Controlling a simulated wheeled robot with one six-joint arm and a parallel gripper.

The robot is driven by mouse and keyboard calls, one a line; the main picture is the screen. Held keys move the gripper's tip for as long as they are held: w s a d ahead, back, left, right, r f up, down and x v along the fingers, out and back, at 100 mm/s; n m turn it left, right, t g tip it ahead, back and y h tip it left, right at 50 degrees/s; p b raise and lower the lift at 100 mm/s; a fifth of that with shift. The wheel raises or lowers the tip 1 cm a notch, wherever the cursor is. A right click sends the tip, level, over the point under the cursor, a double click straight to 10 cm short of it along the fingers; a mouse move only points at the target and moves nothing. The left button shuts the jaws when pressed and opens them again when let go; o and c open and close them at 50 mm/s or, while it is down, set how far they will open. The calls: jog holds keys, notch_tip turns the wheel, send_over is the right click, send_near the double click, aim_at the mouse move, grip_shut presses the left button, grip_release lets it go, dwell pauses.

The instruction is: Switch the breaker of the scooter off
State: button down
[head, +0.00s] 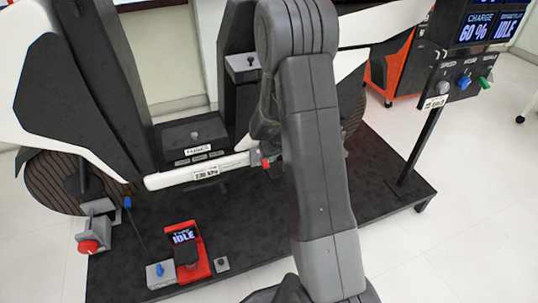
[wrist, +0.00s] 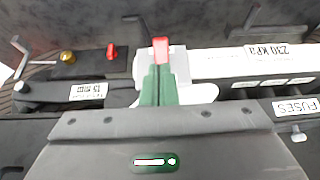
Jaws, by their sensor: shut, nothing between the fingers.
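The scooter (head: 200,130), white and dark grey, stands on a black platform, partly hidden behind my arm in the head view. A small red lever (head: 265,163) shows at the right end of its white lower bar (head: 165,181). In the wrist view a red lever (wrist: 160,50) stands right at the tips of my gripper (wrist: 158,68). The green fingers are shut with nothing between them. They overlap the lever's lower end in the picture; I cannot tell whether they touch it. No breaker label is readable. In the head view my gripper is hidden behind my arm.
A fuse box labelled FUSES (head: 198,150) sits above the white bar. A red tester reading IDLE (head: 190,250) lies on the platform (head: 130,270). A control panel (head: 462,80) stands right. In the wrist view a red knob (wrist: 112,52) and brass knob (wrist: 67,57) lie left.

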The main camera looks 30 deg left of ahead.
jog(key=s+d+r, duration=0.2)
jog(key=s+d, duration=0.2)
jog(key=d, duration=0.1)
jog(key=shift+s+d+r, duration=0.2)
jog(key=shift+s, duration=0.05)
